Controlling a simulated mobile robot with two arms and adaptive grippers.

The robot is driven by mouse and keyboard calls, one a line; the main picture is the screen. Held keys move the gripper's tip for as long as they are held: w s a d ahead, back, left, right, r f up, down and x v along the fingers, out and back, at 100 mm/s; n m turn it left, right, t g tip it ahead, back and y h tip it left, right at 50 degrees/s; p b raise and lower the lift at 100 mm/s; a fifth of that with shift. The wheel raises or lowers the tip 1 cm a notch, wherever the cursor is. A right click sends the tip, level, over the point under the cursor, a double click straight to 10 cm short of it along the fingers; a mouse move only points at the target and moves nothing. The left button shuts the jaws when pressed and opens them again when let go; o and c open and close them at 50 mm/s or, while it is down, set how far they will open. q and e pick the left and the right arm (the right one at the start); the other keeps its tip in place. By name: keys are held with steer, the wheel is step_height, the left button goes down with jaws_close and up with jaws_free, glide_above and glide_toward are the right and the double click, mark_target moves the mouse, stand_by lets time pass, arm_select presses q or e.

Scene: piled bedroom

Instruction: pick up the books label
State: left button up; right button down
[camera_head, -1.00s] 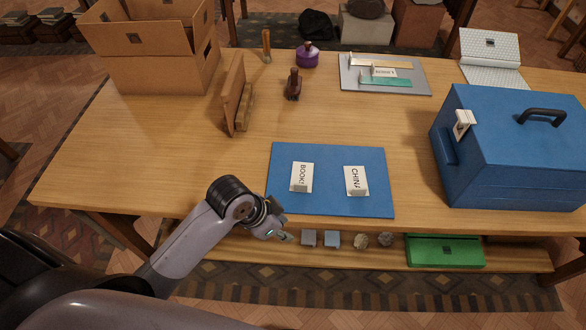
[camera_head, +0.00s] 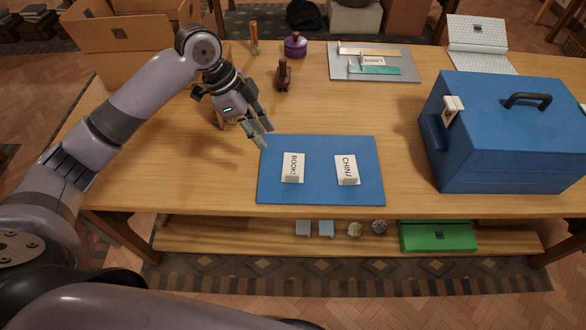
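The china label (camera_head: 346,170) is a similar white card on the mat's right part. My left gripper (camera_head: 262,136) is above the table at the mat's upper left corner, up and left of the books label and apart from it. Its fingers are spread and nothing shows between them. My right gripper is not in view.
A large blue toolbox (camera_head: 505,135) stands at the right. An open cardboard box (camera_head: 125,60) is at the far left. The table's front strip is clear.

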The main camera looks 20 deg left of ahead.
arm_select(q)
steer(key=p, duration=0.2)
glide_above(291, 175)
steer(key=a, duration=0.2)
step_height(291, 175, down, 11)
steer(key=shift+s+a+f, duration=0.1)
steer(key=shift+s, duration=0.05)
steer(key=shift+f, duration=0.3)
steer(key=p+x, duration=0.1)
steer(key=x, duration=0.2)
steer(key=shift+d+f+p, duration=0.25)
steer(key=shift+d+p, duration=0.05)
steer(key=shift+d+f, duration=0.1)
steer(key=shift+f, duration=0.3)
jaws_close()
